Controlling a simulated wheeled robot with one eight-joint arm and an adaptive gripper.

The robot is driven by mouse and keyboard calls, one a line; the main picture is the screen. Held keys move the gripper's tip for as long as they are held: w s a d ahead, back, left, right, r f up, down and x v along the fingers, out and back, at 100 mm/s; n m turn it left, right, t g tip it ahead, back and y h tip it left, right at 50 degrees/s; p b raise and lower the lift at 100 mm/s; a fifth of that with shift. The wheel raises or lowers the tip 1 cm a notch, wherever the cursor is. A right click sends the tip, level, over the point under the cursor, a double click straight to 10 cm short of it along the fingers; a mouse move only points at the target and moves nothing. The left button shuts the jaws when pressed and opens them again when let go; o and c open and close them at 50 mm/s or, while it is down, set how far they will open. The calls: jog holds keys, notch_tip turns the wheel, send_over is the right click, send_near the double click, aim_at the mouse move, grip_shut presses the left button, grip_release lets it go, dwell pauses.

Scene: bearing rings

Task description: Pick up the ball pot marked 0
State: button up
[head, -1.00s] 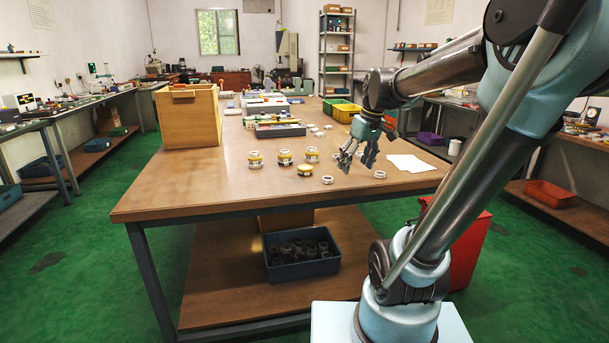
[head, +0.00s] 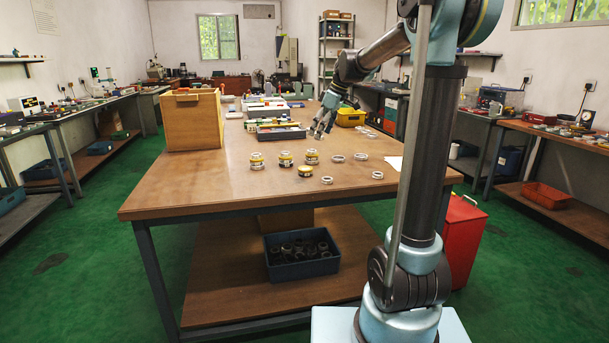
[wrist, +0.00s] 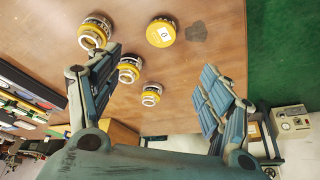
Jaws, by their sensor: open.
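The ball pot marked 0 (wrist: 161,32) is a short yellow pot whose round top shows a white patch with a 0, near the top middle of the wrist view. In the head view the pot (head: 305,172) stands in front of a row of pots. Three similar pots with pale rings on top form that row: one left (head: 257,161), one middle (head: 285,159), one right (head: 312,157). My gripper (head: 321,124) is open and empty above the table, behind the pots in the head view.
Loose pale rings (head: 326,180) lie on the wooden table (head: 210,192) right of the pots. A wooden box (head: 192,120) stands at the left. Grey trays (head: 280,132) and a yellow bin (head: 350,117) are farther back. The table's front left is clear.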

send_near(306, 168)
jog(key=shift+w+a+f, duration=0.35)
jog(key=shift+a+f, duration=0.45)
jog(key=shift+f, duration=0.1)
jog(key=shift+d+x, duration=0.15)
jog(key=shift+x, duration=1.5)
jog(key=shift+d+x, duration=0.15)
jog(key=shift+x, duration=1.55)
jog(key=shift+s, duration=0.1)
jog(key=c, duration=1.2)
